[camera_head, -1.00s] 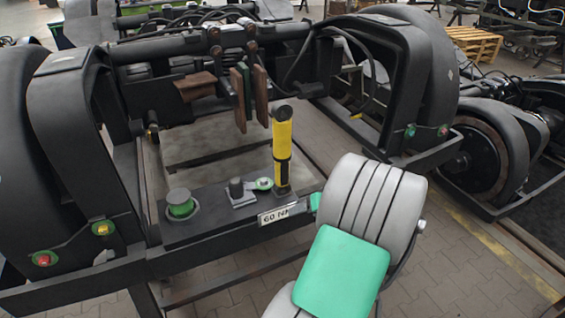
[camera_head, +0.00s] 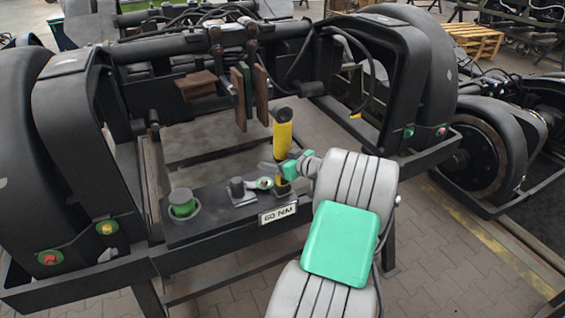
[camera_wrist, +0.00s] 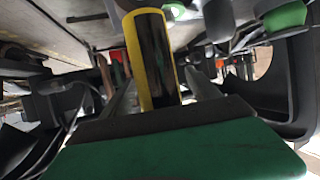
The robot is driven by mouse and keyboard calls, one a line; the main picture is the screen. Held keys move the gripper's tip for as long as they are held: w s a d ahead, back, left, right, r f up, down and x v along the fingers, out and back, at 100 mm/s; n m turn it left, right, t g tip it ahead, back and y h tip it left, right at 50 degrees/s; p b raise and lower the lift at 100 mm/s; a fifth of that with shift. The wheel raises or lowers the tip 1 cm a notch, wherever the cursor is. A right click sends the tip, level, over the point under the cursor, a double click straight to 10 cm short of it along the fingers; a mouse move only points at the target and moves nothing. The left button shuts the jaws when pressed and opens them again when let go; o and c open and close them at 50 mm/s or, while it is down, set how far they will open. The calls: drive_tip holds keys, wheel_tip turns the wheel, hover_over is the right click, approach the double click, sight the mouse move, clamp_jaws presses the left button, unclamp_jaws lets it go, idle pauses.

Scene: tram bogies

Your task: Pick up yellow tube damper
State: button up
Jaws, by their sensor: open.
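The yellow tube damper (camera_head: 283,138), yellow with black parts, stands upright on the dark bench plate of the bogie frame. My gripper (camera_head: 279,172), grey and green, is at its lower part, coming from the right. In the wrist view the damper (camera_wrist: 152,58) shows large between my two open fingers (camera_wrist: 162,92). It sits nearer the left finger, and I cannot tell whether they touch. The damper's lower end is partly hidden by the gripper in the head view.
A "60 NM" sign (camera_head: 278,214) is on the plate's front edge. Brown blocks (camera_head: 261,95) hang behind the damper.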

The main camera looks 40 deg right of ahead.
drive_tip(key=shift+c, duration=0.4)
clamp_jaws()
idle(0.4)
drive_tip(key=shift+d+r, duration=0.1)
drive_tip(key=shift+r, duration=0.05)
